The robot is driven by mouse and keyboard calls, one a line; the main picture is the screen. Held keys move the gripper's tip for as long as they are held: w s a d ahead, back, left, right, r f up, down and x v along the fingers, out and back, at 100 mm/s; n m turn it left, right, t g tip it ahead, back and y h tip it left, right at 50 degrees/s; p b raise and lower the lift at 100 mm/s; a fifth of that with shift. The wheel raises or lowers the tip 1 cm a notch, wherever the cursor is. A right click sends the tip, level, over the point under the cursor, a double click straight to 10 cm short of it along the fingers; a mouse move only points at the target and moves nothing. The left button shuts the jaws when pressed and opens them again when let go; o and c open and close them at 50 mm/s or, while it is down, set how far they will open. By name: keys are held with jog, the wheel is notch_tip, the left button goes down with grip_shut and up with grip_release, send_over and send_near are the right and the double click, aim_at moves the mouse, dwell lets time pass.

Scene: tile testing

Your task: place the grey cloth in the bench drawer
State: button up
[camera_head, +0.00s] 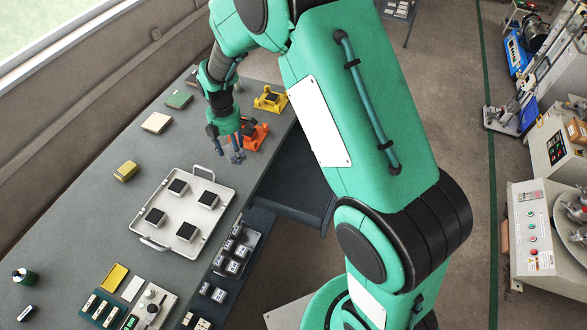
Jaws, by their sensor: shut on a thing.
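My gripper (233,149) points down over the right part of the bench, beside an orange fixture. It is shut on a small grey piece at its fingertips, which looks like the grey cloth (238,158); its shape is hard to make out and the fingers partly hide it. The dark bench drawer (306,205) stands open at the bench's right edge, to the right of and below my gripper. My arm hides part of the drawer.
A white tray (217,222) with several dark tiles lies left of the drawer. The orange fixture (258,139) and a yellow fixture (270,99) stand near my gripper. A dark holder (254,239) with several small blocks sits along the front edge. Machines stand far right.

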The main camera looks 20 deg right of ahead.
jog(key=s+d+n+b, duration=0.1)
jog(key=s+d+n, duration=0.3)
jog(key=d, duration=0.9)
jog(key=n+b, duration=0.1)
jog(key=n, duration=0.3)
send_over(300, 197)
jog(key=f, duration=0.1)
notch_tip(300, 197, down, 15)
jog(key=shift+d+f, duration=0.15)
jog(key=shift+w, duration=0.1)
jog(key=shift+f+b, duration=0.7)
jog(key=shift+f, duration=2.4)
jog(key=shift+f, duration=0.15)
jog(key=shift+f+b, duration=0.35)
jog(key=shift+f, duration=1.4)
jog(key=shift+f, duration=0.2)
